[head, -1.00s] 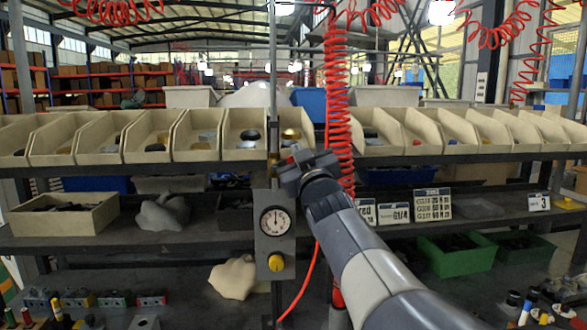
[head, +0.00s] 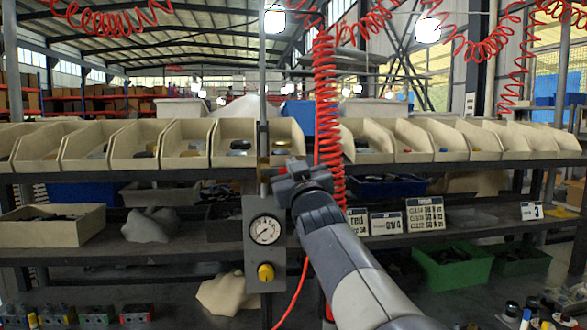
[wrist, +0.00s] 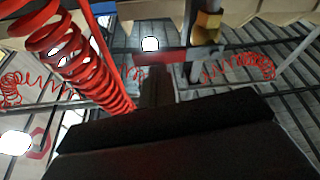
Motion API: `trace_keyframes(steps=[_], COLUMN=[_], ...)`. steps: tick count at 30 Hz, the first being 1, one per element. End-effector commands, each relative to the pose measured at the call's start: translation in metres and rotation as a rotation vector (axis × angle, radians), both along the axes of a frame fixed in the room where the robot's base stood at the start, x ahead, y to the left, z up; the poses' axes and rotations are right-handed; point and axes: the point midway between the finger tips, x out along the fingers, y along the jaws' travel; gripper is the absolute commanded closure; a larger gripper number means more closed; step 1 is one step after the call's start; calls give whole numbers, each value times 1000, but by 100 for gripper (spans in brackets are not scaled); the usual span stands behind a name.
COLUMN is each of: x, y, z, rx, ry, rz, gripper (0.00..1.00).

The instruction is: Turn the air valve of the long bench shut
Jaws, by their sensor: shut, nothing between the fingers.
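The air valve is on the thin upright pipe (head: 263,100) above a grey panel (head: 254,212) with a round gauge (head: 265,230) and a yellow knob (head: 265,272). In the wrist view its brass body (wrist: 207,26) is on the pipe, and its red lever (wrist: 160,58) lies crosswise to the pipe. My gripper (head: 282,181) is just right of the pipe, above the panel, and hides part of the valve. In the wrist view my gripper (wrist: 156,82) is shut and empty, its fingertips close at the lever; I cannot tell whether they touch. The gauge needle points to the lower left.
A red coiled hose (head: 329,115) hangs just right of my gripper. A row of beige bins (head: 185,145) spans the shelf behind. Signs (head: 425,213) and a green crate (head: 453,268) are at the right. Small valve blocks (head: 95,314) are on the bottom shelf.

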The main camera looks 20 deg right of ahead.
Motion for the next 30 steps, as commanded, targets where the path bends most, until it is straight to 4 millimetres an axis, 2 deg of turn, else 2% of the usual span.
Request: trace_keyframes(steps=[11,14,19,21,30], x=[0,-1,-4,-21,-72], y=[1,2,7,9,19], z=[5,18,50,32,14], rx=[0,0,1,1,0], ry=[0,0,-1,0,-1], rz=[0,1,1,0,0], gripper=[100,100,100,100,100])
